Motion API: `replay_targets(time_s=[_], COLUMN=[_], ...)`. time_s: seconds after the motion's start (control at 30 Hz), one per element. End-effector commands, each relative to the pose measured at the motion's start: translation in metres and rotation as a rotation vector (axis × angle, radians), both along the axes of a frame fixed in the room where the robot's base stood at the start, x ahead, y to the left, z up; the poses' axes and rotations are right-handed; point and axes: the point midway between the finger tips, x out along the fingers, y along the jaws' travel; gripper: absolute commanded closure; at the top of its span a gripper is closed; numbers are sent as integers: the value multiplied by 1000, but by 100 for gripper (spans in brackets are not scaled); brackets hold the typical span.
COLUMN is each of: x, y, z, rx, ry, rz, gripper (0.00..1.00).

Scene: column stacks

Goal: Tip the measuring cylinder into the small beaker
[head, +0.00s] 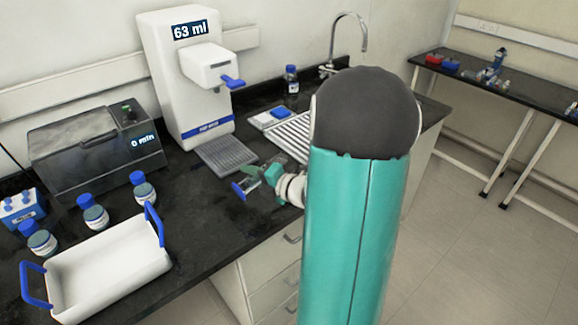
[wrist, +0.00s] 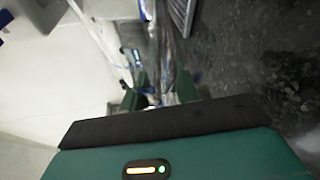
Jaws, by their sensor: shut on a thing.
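My gripper (head: 264,173) is over the black counter, in front of the drip tray. It is shut on a clear, see-through thing that appears to be the measuring cylinder (wrist: 160,45), which runs up the wrist view between my green fingers (wrist: 155,92). In the head view a blue disc, perhaps its foot (head: 238,190), stands out to the left of my fingers, and the cylinder seems tilted well over. Any liquid in it cannot be made out. I cannot pick out the small beaker; my own arm covers part of the counter.
A white dispenser reading 63 ml (head: 187,85) has a drip tray (head: 228,154). A grey oven (head: 95,140), blue-capped jars (head: 93,213) and a white tray with blue handles (head: 110,268) are left. A ribbed draining board (head: 290,135) and tap (head: 345,45) lie behind my arm.

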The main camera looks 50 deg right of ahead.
Motion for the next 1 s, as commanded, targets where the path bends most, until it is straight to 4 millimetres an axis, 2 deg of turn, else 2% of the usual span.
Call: replay_targets(time_s=[1.0], x=[0], y=[-2], z=[11], rx=[99], ry=[-10], rz=[0], gripper=[100])
